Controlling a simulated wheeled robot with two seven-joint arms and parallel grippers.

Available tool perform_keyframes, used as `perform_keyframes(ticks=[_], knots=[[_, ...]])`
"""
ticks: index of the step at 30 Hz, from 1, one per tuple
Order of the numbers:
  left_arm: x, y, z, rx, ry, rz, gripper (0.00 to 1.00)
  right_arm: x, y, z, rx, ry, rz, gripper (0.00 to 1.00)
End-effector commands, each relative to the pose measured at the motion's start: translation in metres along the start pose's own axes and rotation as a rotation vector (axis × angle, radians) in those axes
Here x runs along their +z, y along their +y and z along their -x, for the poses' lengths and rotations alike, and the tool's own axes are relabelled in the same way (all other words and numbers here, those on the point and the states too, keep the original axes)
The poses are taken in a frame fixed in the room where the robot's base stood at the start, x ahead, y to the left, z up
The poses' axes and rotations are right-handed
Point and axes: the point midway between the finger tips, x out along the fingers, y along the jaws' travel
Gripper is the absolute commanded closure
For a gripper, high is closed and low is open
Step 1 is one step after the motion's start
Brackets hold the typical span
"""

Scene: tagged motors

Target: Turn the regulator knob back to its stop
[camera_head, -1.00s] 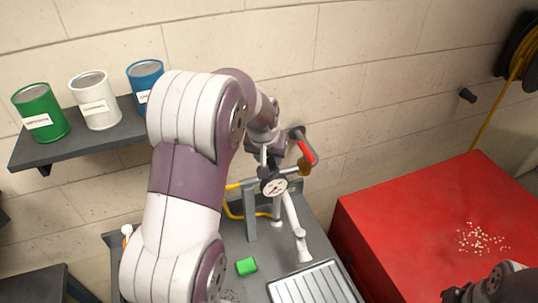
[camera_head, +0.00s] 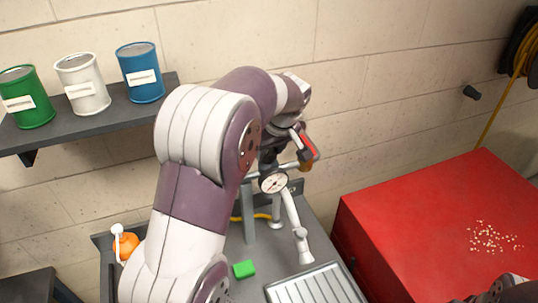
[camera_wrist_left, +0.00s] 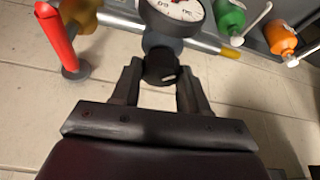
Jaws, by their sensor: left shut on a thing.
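The regulator's dark round knob (camera_wrist_left: 160,68) shows in the left wrist view, with a small pale mark on its face. My left gripper (camera_wrist_left: 160,76) has one finger on each side of it and is shut on it. The white dial gauge (camera_wrist_left: 178,8) sits just beyond the knob; it also shows in the head view (camera_head: 273,182) below my left wrist. In the head view my arm hides most of the knob and fingers. My right arm shows only partly at the lower right edge, and its fingers cannot be made out.
A red-handled lever (camera_wrist_left: 55,36) and brass valve (camera_wrist_left: 78,14) sit on the pipe beside the regulator. A red cabinet (camera_head: 410,215) stands right; cans line the shelf (camera_head: 90,126) left.

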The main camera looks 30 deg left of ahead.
Motion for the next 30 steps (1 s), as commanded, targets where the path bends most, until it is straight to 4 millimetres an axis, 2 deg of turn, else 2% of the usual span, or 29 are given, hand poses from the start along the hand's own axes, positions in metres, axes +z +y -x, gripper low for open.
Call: perform_keyframes(ticks=[5,18,30], knots=[[-0.002,0.001,0.005,-0.063,-0.001,0.147,0.86,-0.002,0.000,0.013,0.000,0.000,0.000,1.00],[-0.003,0.003,0.006,-0.185,-0.001,0.442,0.87,-0.008,0.000,0.067,0.000,0.001,0.000,1.00],[-0.002,0.003,0.001,-0.224,-0.001,0.542,0.87,-0.010,0.000,0.083,0.000,0.000,0.000,1.00]])
